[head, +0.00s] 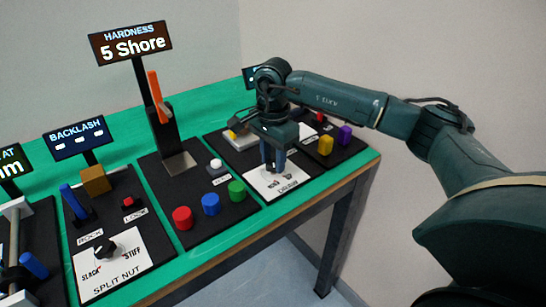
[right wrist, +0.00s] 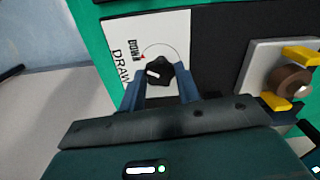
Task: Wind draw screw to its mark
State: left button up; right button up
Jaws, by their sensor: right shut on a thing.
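The draw screw's black lobed knob (right wrist: 160,71) has a white pointer line and sits on a white card (right wrist: 125,28) lettered "DRAW", with a thin arc and a small red mark by the other printed word. In the right wrist view the pointer points left, below the red mark. My right gripper (head: 273,167) is shut on the knob, one blue finger on each side. My left gripper is not in view.
A grey block with yellow clamps and a brown round piece (right wrist: 291,80) stands beside the card. Red (head: 182,217), blue (head: 211,203) and green (head: 237,190) buttons, a "5 Shore" display (head: 131,45) and the split nut panel (head: 112,262) lie left. The table's front edge is close.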

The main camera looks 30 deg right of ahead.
aim_at(273, 163)
dwell(0.3)
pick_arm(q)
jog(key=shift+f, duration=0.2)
pick_arm(e)
jog(key=o, duration=1)
jog(key=shift+c, duration=0.2)
pick_arm(q)
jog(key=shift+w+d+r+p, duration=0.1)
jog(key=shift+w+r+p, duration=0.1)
jog(key=shift+p, duration=0.1)
pick_arm(e)
notch_tip(273, 163, up, 13)
jog(key=shift+r, duration=0.15)
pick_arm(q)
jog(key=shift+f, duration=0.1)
